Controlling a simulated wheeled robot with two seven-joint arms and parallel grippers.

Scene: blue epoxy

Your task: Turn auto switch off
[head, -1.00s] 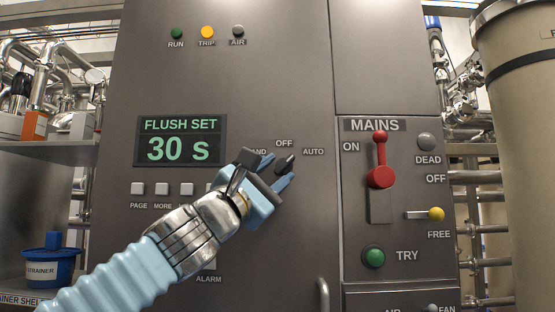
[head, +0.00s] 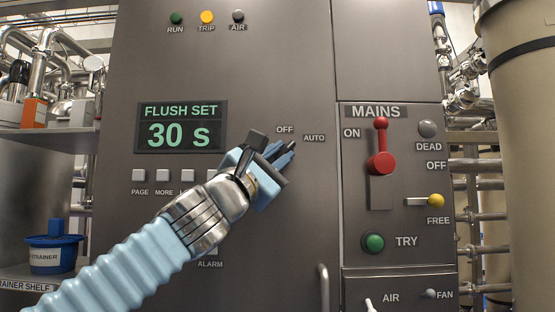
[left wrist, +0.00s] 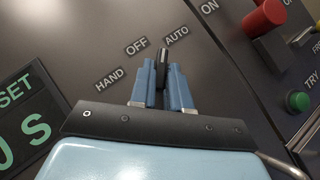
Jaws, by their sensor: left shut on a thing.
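The auto switch is a small black knob (head: 291,146) on the grey panel, below the labels OFF (head: 285,129) and AUTO (head: 314,138). My left gripper (head: 281,154) reaches it from the lower left, its blue fingers shut on the knob. In the left wrist view the knob (left wrist: 162,68) sits between the fingertips (left wrist: 160,82), and its visible end points up towards AUTO (left wrist: 176,35), right of OFF (left wrist: 136,44). HAND (left wrist: 109,79) is further left. Most of the knob is hidden by the fingers. My right gripper is not in view.
A display (head: 181,127) reads FLUSH SET 30 s, above a row of buttons (head: 164,175). A red MAINS lever (head: 380,150) and a green TRY button (head: 373,243) are right of the switch. A door handle (head: 323,287) stands out below.

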